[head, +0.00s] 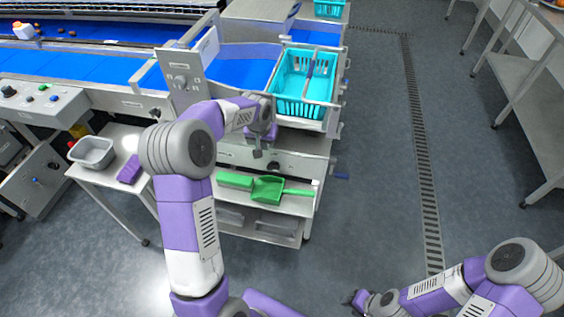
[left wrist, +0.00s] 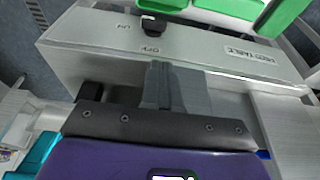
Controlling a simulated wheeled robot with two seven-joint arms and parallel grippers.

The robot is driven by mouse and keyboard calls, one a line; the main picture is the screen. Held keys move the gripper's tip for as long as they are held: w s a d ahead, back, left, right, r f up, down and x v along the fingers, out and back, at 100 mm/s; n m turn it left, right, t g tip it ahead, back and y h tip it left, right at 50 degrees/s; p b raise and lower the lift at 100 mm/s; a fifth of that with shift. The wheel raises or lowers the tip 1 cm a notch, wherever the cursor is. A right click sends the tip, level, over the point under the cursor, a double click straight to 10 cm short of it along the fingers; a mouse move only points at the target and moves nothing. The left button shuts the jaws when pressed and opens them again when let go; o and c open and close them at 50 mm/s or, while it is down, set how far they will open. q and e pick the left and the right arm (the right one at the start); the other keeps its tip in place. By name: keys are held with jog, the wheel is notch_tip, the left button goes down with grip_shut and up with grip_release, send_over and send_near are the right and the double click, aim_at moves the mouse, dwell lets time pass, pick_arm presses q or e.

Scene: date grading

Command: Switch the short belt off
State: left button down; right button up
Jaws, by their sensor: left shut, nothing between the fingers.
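My left gripper (head: 258,152) is in front of the metal panel (head: 300,163) below the short blue belt (head: 240,73). In the left wrist view its fingers (left wrist: 176,70) are shut and empty. Their tips are over the panel (left wrist: 205,62) by an upside-down OFF label (left wrist: 150,48). A dark knob (left wrist: 153,25) is beyond the tips, near a second label (left wrist: 122,27) that seems to read ON. It shows as a small dark knob (head: 273,166) in the head view. I cannot tell whether the fingers touch the panel. My right gripper (head: 358,298) is low at the bottom, its fingers unclear.
A turquoise basket (head: 300,108) stands at the belt's right end. A green dustpan (head: 268,190) and brush lie on the shelf below the panel. A side table with a grey tub (head: 93,152) is at left.

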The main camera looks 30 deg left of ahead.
pick_arm(q)
jog(key=shift+a, duration=0.1)
jog(key=b, duration=0.4)
send_near(270, 166)
jog(key=x, duration=0.5)
jog(key=shift+w+a+f, duration=0.1)
jog(key=shift+w, duration=0.1)
jog(key=shift+f, duration=0.65)
